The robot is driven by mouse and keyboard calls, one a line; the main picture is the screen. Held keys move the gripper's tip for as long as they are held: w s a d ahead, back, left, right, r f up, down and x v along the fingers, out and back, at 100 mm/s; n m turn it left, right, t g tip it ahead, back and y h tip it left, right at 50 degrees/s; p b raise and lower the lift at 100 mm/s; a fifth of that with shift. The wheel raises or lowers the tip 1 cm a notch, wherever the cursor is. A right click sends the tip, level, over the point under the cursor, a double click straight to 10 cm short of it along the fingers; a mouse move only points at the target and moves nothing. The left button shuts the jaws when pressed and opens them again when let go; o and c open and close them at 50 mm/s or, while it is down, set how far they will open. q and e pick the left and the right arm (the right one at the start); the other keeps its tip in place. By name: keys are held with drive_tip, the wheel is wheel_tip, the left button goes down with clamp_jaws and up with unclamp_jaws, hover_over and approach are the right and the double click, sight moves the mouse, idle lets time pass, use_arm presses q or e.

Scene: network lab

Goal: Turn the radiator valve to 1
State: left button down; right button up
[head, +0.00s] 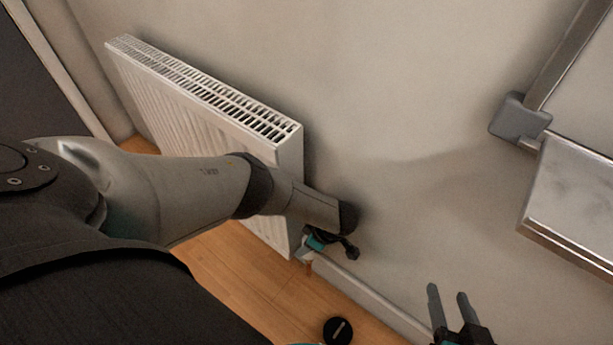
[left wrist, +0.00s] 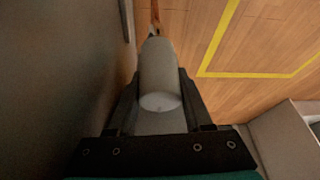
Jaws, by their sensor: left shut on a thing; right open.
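The white radiator (head: 215,95) stands along the wall at the upper left of the head view. My left arm reaches across its front to its near lower corner. My left gripper (head: 328,243) is there, mostly hidden behind the forearm. In the left wrist view the pale grey, cylindrical valve head (left wrist: 160,72) sits between the two fingers of my left gripper (left wrist: 159,76), which are shut on it. No numbers or marks can be read on the valve. My right gripper (head: 448,296) is open and empty at the lower right of the head view.
A skirting board (head: 365,290) runs along the wall base. A grey-framed board with a metal tray (head: 575,200) hangs on the wall at the right. The wooden floor (left wrist: 265,35) carries a yellow line (left wrist: 245,74). The wall between radiator and board is bare.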

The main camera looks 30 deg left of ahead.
idle(0.3)
use_arm(q)
drive_tip(key=shift+c, duration=1.6)
unclamp_jaws()
drive_tip(key=shift+r, duration=0.1)
